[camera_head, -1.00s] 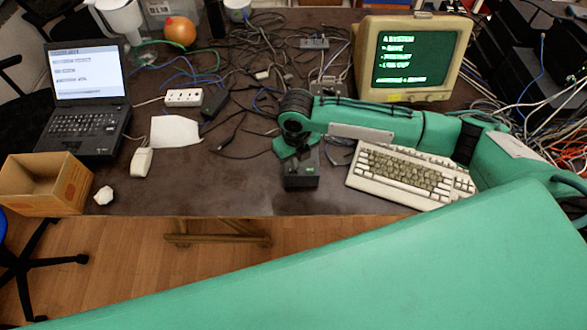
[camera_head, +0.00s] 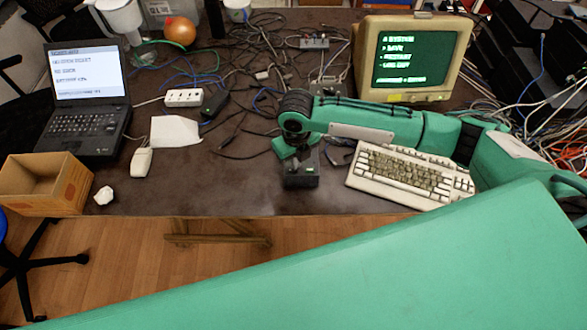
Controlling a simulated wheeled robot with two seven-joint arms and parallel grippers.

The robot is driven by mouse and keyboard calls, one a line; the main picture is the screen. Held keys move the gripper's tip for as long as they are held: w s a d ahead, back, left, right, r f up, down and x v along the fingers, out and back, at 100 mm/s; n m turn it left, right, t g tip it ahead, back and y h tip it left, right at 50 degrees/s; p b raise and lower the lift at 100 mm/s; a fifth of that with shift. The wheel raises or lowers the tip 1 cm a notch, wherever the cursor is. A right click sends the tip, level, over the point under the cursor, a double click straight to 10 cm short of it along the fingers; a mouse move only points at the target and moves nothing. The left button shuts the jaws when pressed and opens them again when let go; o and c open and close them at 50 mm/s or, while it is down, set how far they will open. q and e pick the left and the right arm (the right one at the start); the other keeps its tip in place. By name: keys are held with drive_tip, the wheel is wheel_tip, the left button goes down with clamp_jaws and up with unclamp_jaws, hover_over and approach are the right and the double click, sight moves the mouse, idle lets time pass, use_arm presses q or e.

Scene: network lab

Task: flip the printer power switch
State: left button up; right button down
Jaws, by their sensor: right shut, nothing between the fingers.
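My right arm comes in from the right over the table, and its dark right gripper (camera_head: 300,170) hangs near the front edge, left of the beige keyboard. The gripper is shut, with nothing seen held in it. Its fingertips are hard to make out against the dark tabletop. I cannot pick out a printer or its power switch in this view. My left gripper is not in view.
The beige keyboard (camera_head: 408,174) lies under my right forearm, before the old monitor (camera_head: 413,57). A laptop (camera_head: 85,95), a cardboard box (camera_head: 45,187), a white mouse (camera_head: 141,161) and a power strip (camera_head: 184,97) stand left. Cables (camera_head: 262,48) clutter the back. The front middle-left is clear.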

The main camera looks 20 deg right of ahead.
drive_tip(key=shift+f+b, duration=0.35)
drive_tip(key=shift+f, duration=0.6)
idle(0.6)
wheel_tip(320, 180, up, 7)
drive_tip(key=p, duration=0.7)
drive_tip(key=shift+r, duration=0.1)
idle(0.4)
